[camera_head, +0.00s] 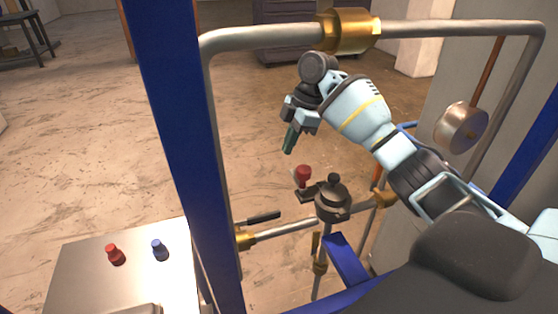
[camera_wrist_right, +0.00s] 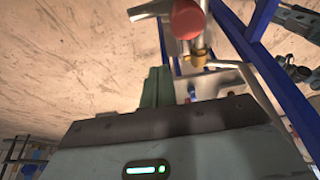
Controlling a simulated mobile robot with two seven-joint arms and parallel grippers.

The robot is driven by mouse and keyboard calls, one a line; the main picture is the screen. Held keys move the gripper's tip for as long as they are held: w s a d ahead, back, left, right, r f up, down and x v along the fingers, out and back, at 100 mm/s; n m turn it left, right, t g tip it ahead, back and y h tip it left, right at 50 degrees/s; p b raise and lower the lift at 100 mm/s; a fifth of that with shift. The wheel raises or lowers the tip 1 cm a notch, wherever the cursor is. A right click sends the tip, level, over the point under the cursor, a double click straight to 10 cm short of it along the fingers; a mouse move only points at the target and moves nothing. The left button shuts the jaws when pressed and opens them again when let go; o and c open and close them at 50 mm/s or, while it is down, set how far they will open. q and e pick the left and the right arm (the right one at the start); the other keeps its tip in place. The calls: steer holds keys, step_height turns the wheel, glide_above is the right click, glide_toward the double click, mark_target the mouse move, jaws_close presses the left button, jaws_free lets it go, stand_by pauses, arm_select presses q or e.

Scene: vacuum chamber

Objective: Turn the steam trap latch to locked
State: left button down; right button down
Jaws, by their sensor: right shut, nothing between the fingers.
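The steam trap (camera_head: 332,203) is a dark round body with a top knob, set on the pipework at the centre of the head view. A red knob (camera_head: 303,176) stands on a short dark arm at its left, which looks like the latch. The red knob also shows large at the top of the right wrist view (camera_wrist_right: 187,18). My right gripper (camera_head: 289,141) is above and slightly left of the red knob, apart from it. Its green fingers (camera_wrist_right: 158,86) are shut and empty. My left gripper is not in view.
A pipe with a brass fitting (camera_head: 348,30) crosses above. A blue post (camera_head: 185,130) stands left of the trap. A black-handled lever (camera_head: 263,217) is at lower left. A metal box (camera_head: 85,272) carries a red button (camera_head: 115,254) and a blue button (camera_head: 160,250). A round gauge (camera_head: 461,127) is at right.

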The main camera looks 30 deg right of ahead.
mark_target(291, 171)
steer(key=s+x, duration=0.1)
steer(key=x, duration=0.9)
steer(key=d, duration=0.4)
steer(key=shift+w+p, duration=0.1)
steer(key=shift+p, duration=0.2)
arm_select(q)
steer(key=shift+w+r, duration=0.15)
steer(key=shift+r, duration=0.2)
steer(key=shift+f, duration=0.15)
